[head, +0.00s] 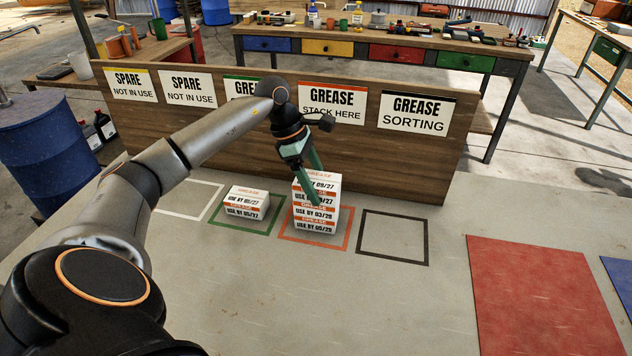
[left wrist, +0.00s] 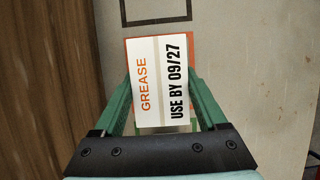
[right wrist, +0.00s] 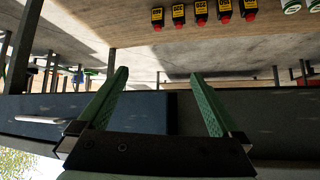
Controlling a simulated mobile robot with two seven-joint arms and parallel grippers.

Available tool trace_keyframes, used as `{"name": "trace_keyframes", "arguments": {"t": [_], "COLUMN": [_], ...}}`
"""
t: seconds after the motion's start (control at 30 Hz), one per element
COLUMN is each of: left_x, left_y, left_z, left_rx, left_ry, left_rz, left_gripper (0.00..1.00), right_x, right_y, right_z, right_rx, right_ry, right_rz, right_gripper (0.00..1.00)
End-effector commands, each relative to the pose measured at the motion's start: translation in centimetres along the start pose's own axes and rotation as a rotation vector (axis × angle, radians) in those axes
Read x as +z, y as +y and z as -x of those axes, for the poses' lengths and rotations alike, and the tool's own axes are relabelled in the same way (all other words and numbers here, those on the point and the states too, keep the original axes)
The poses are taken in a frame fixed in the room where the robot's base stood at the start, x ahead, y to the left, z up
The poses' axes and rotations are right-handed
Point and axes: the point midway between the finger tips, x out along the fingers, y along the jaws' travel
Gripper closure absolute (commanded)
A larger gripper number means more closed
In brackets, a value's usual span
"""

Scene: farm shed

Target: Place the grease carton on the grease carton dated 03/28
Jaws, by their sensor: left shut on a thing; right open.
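In the head view a stack of white grease cartons with orange bands stands inside the orange-red outline (head: 284,238). My left gripper (head: 317,184) is shut on the top grease carton (head: 305,199), whose top label reads USE BY 09/27; the carton also shows in the left wrist view (left wrist: 160,80). It sits squarely over the carton dated 03/28 (head: 315,215), with no gap that I can see. Below that is a bottom carton (head: 315,228), its date small, perhaps 05/29. My right gripper (right wrist: 155,85) is open and empty, seen only in the right wrist view.
Another carton (head: 246,203), apparently dated 05/27, lies in the green outline to the left. The black outline (head: 361,238) at right is empty. A wooden board (head: 420,165) with signs stands close behind the stack. A red mat (head: 540,295) lies further right.

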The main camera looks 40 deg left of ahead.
Motion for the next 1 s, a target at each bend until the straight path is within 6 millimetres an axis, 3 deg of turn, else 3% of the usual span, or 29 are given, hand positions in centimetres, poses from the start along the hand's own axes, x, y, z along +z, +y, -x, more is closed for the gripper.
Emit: {"name": "trace_keyframes", "arguments": {"t": [0.03, 0.23, 0.57, 0.67, 1.0], "left_x": [0.0, 0.0, 0.2, 0.1, 0.2], "left_y": [0.0, 0.0, 0.0, 0.1, 0.1], "left_z": [-0.1, 0.0, 0.6, 1.9, 9.2], "left_rx": [0.000, 0.000, 0.001, 0.003, 0.005], "left_ry": [0.000, 0.000, 0.000, 0.000, -0.001], "left_rz": [0.000, 0.000, 0.000, 0.000, 0.000], "left_gripper": [0.22, 0.00, 0.00, 0.00, 0.00], "right_x": [0.1, 0.0, -0.3, -0.1, -0.2], "right_y": [0.0, 0.0, 0.0, 0.0, 0.0], "right_z": [0.0, 0.0, 0.2, 0.1, 0.1], "right_rx": [0.000, 0.000, 0.000, 0.000, 0.000], "right_ry": [0.000, 0.000, 0.001, 0.001, 0.001], "right_rz": [0.000, 0.000, 0.000, 0.000, 0.000], "right_gripper": [0.00, 0.00, 0.00, 0.00, 0.00]}}
